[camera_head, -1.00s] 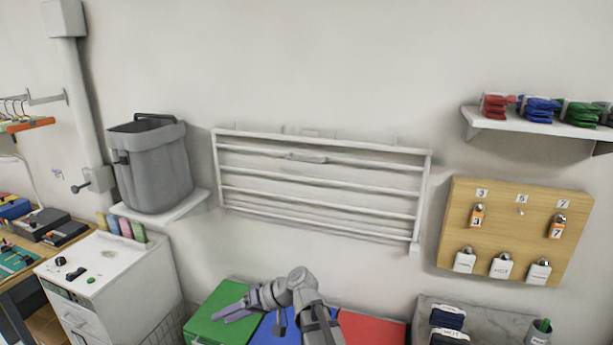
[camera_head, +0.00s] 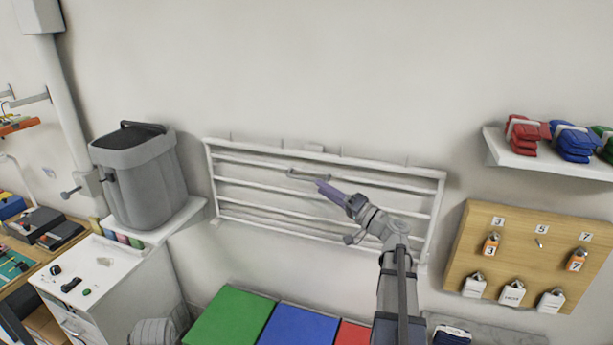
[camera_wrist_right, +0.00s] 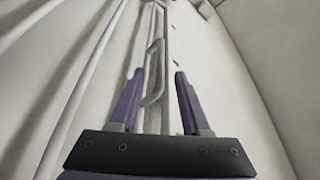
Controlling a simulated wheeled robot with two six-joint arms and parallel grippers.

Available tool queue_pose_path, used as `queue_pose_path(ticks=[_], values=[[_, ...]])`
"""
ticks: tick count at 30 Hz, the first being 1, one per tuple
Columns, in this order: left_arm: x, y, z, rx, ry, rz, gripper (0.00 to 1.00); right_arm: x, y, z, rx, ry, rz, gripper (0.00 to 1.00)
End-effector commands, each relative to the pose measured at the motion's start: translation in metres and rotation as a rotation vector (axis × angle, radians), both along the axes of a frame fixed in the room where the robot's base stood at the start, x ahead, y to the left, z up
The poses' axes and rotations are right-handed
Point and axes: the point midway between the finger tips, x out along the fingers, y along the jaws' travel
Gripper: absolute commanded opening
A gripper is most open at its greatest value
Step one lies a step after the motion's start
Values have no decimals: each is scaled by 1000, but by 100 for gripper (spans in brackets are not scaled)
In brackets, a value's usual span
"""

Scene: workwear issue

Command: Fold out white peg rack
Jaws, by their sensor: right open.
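The white peg rack (camera_head: 230,195) is a frame with several horizontal bars, flat against the wall in the head view. A grey bar handle (camera_head: 308,175) sits on its upper part. My right gripper (camera_head: 320,185) is in front of the rack with its fingertips close to the handle. In the right wrist view the two purple fingers of the gripper (camera_wrist_right: 157,85) are apart, and the handle (camera_wrist_right: 153,75) shows between them. I cannot tell whether they touch it. My left gripper is not in view.
A grey bin (camera_head: 140,180) stands on a shelf left of the rack. To the right are a wooden peg board (camera_head: 515,255) with padlocks and tags and a wall shelf (camera_head: 550,165) with folded cloths. Green (camera_head: 230,318) and blue (camera_head: 298,328) surfaces lie below.

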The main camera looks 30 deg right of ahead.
Motion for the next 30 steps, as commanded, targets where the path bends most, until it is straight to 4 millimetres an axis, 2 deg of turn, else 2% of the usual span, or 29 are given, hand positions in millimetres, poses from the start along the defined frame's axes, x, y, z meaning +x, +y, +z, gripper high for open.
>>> queue_pose_path(ticks=[6,13,25,26,30], values=[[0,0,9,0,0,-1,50,33,13,9,-1,0,5,47],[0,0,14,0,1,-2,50,57,23,14,-1,2,3,47],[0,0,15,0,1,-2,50,63,27,15,-1,1,2,47],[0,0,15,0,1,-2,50,63,27,15,-1,1,2,46],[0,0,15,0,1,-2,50,63,26,15,-1,1,2,30]])
